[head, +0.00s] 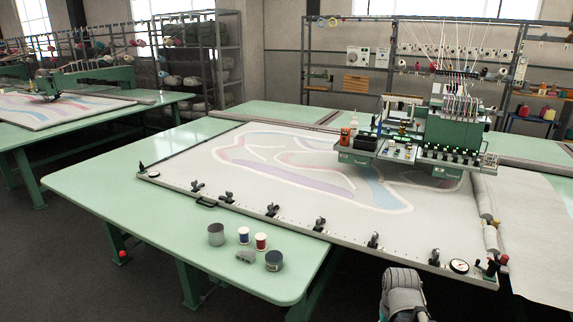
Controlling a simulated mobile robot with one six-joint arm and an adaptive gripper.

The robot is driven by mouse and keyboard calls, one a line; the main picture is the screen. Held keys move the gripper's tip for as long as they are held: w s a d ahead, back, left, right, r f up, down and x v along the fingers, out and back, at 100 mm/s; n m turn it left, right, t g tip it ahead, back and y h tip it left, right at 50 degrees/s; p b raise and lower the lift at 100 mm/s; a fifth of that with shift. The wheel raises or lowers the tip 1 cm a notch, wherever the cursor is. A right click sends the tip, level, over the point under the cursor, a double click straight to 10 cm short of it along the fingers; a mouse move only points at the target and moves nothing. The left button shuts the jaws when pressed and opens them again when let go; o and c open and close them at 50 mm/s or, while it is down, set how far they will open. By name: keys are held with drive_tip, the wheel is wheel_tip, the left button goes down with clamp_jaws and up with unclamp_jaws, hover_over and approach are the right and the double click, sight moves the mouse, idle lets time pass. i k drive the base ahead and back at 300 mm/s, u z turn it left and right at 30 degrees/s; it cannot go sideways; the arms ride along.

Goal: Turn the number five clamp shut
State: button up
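Several small black clamps stand in a row along the pale front rail (345,238) of the tufting frame. The fifth from the left is a clamp (373,240) right of the rail's middle. Another clamp (319,224) stands to its left, and one (434,257) to its right near the gauge. No numbers are readable, so I cannot tell for certain which is number five. The clamps are too small to tell whether each is open or shut. A grey rounded part of my arm shows at the bottom, right of centre. My gripper's fingers do not show.
A pressure gauge (459,266) and red-and-black handles (492,266) sit at the rail's right end. Two cans (216,234) (275,260), a blue spool (243,234) and a red spool (261,241) stand on the green table (160,225). A green tufting head (452,132) stands over the cloth.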

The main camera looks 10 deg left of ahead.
sight(229, 195)
drive_tip(key=k, duration=0.65)
drive_tip(key=u, duration=0.55)
drive_tip(key=i, duration=1)
drive_tip(key=u, duration=0.55)
drive_tip(key=i, duration=1.45)
drive_tip(key=z, duration=0.6)
